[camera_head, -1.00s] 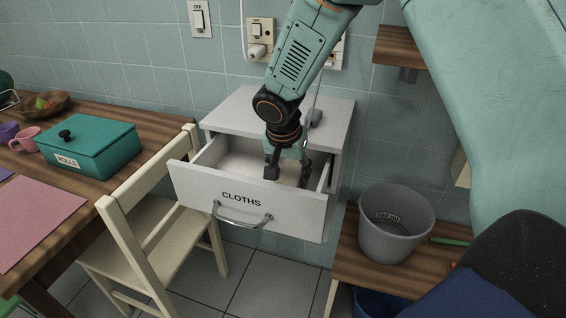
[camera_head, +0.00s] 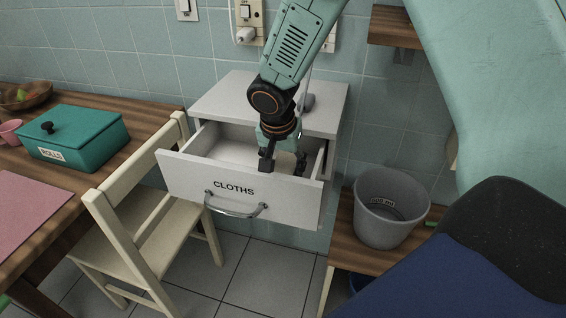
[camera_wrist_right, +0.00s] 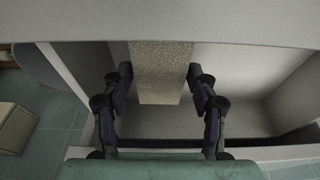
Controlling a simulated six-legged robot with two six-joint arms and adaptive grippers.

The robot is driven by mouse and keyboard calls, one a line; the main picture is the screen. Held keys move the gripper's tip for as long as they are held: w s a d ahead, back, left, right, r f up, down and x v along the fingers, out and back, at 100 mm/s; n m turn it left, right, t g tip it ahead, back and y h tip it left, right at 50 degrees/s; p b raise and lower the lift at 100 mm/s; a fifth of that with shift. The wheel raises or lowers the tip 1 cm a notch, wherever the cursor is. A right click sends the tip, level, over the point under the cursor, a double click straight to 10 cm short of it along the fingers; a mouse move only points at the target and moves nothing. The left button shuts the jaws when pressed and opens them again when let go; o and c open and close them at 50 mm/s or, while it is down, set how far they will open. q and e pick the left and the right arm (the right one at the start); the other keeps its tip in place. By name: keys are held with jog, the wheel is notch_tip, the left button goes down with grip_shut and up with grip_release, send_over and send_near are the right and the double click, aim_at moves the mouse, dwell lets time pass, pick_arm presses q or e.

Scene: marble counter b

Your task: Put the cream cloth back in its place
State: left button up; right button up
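The white drawer (camera_head: 285,205) labelled CLOTHS is pulled out of its white cabinet. My right gripper (camera_head: 284,166) points down into the open drawer, its fingers behind the front panel. In the right wrist view, the cream cloth (camera_wrist_right: 160,72) is a folded, textured block between the fingertips of the right gripper (camera_wrist_right: 160,80). The tips meet its two side edges, and the gripper looks shut on it. The cloth is inside the drawer's outline; whether it touches the drawer floor I cannot tell. Its far part is cut off by a pale edge. My left gripper is out of view.
A cream chair (camera_head: 150,232) stands close to the drawer's left. The wooden table (camera_head: 90,200) holds a teal ROLLS box (camera_head: 75,142) and a pink mat (camera_head: 30,210). A grey bucket (camera_head: 385,225) stands on a low wooden surface at right. The white cabinet top (camera_head: 235,98) rises behind the drawer.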

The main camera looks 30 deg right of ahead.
jog(key=o, duration=0.3)
jog(key=shift+r, duration=0.1)
jog(key=shift+o, duration=0.2)
jog(key=shift+w+r, duration=0.1)
jog(key=p+v, duration=0.3)
jog(key=v, duration=0.9)
jog(key=shift+p, duration=0.35)
jog(key=shift+a, duration=0.1)
